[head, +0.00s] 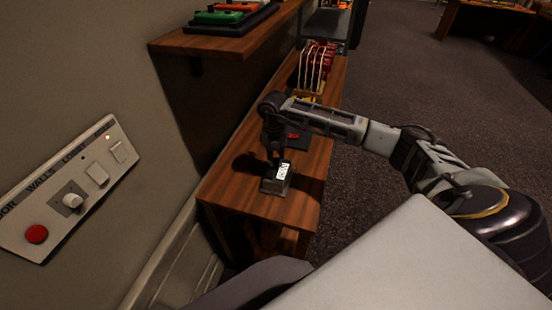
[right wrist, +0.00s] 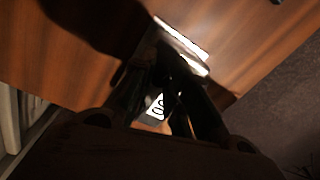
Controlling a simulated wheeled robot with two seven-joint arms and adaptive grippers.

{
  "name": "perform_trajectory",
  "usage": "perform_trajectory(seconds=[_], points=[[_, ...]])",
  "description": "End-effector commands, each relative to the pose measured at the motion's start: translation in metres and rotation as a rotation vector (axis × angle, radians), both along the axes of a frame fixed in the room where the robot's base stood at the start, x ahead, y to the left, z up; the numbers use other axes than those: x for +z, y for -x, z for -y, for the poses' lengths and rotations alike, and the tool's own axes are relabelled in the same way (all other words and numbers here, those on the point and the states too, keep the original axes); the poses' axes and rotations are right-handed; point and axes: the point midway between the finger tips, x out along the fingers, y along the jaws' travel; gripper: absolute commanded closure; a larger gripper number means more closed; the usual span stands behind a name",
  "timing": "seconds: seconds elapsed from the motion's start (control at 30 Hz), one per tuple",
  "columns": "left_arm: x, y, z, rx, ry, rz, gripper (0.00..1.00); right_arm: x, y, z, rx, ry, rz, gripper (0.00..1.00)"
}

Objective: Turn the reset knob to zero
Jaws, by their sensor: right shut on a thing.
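A small metal counter box (head: 275,188) with a white display (head: 282,171) sits on the wooden shelf. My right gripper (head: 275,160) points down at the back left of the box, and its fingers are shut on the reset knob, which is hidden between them. In the right wrist view my right gripper (right wrist: 175,95) is dark, with the white display (right wrist: 157,107) partly visible between its fingers. The digits are too small and too covered to read in full. My left gripper is not in view.
On the shelf behind the box are a dark item with a red part (head: 293,136) and a wire rack (head: 317,68). A higher shelf (head: 215,42) overhangs at upper left.

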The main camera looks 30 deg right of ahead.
Motion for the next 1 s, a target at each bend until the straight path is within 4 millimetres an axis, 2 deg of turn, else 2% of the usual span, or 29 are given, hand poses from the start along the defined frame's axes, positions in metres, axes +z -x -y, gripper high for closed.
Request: perform_trajectory(seconds=[0.3, 0.77, 0.8, 0.93, 1.0], points=[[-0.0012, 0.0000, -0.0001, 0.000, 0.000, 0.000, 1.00, 0.0026, -0.0023, 0.0010, -0.108, 0.000, 0.007, 1.00], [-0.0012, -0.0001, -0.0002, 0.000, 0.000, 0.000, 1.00, 0.0031, -0.0026, 0.0013, -0.122, 0.000, 0.009, 1.00], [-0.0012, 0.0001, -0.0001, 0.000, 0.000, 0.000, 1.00, 0.0031, -0.0026, 0.0014, -0.122, 0.000, 0.009, 0.78], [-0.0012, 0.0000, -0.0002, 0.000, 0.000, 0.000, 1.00, 0.0023, -0.0020, 0.0012, -0.121, 0.000, 0.006, 0.61], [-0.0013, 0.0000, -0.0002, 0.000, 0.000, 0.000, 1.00, 0.0018, -0.0016, 0.0009, -0.120, 0.000, 0.005, 0.60]])
